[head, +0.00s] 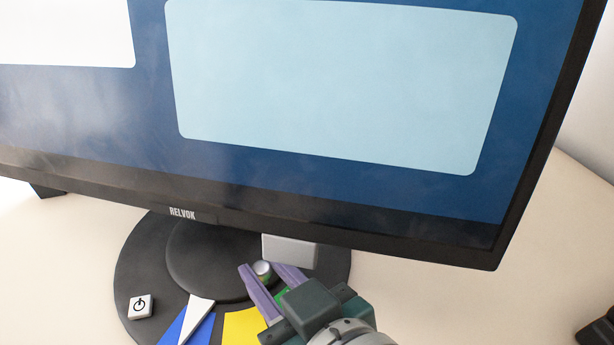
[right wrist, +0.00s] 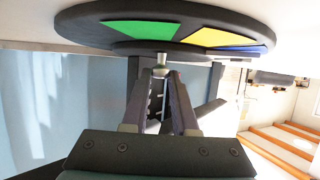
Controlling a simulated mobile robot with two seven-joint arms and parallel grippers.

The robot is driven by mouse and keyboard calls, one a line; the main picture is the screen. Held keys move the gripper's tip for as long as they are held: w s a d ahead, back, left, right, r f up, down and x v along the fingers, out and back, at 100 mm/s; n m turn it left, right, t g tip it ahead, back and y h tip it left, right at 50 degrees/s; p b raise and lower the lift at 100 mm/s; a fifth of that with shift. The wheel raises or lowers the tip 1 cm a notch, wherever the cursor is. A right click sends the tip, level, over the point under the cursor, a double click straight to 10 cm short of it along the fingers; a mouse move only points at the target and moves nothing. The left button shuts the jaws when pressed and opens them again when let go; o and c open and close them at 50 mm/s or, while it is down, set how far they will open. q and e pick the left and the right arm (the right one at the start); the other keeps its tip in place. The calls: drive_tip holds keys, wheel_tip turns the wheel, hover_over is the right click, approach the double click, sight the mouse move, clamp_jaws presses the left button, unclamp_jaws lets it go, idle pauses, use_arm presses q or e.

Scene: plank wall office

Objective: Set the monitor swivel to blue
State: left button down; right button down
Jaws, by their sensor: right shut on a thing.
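The monitor (head: 340,80) has a black frame and a blue screen, and stands turned at an angle. Its round black base (head: 135,260) carries blue (head: 173,333), yellow (head: 243,325) and green (head: 281,295) patches. A white wedge pointer (head: 198,312) lies over the blue patch. My right gripper (head: 264,278) is shut on a small silver knob (head: 262,268) below the monitor's lower edge, by a light grey block (head: 290,250). In the right wrist view the knob (right wrist: 161,60) sits between the fingertips; green (right wrist: 142,30), yellow (right wrist: 215,38) and blue (right wrist: 238,49) patches show above. My left gripper is out of view.
A white power button (head: 140,306) sits on the base at left. The pale desk (head: 430,300) is clear right of the base. A dark object (head: 597,330) is cut off at the lower right corner. Orange-edged shelves (right wrist: 285,140) show far off in the right wrist view.

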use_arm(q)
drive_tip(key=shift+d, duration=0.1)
use_arm(e)
drive_tip(key=shift+f, duration=0.15)
drive_tip(key=c, duration=0.7)
unclamp_jaws()
use_arm(q)
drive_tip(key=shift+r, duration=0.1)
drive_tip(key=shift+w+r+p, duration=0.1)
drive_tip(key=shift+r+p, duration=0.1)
drive_tip(key=shift+p, duration=0.1)
use_arm(e)
drive_tip(key=shift+s+d+r, duration=0.25)
drive_tip(key=shift+r, duration=0.1)
drive_tip(key=p+v, duration=0.2)
drive_tip(key=v, duration=0.5)
drive_tip(key=shift+s+d+r+p, duration=0.15)
drive_tip(key=shift+s+p, duration=0.2)
drive_tip(key=shift+s, duration=0.05)
drive_tip(key=shift+s+d+r, duration=0.2)
drive_tip(key=shift+s+d, duration=0.2)
drive_tip(key=shift+s, duration=0.1)
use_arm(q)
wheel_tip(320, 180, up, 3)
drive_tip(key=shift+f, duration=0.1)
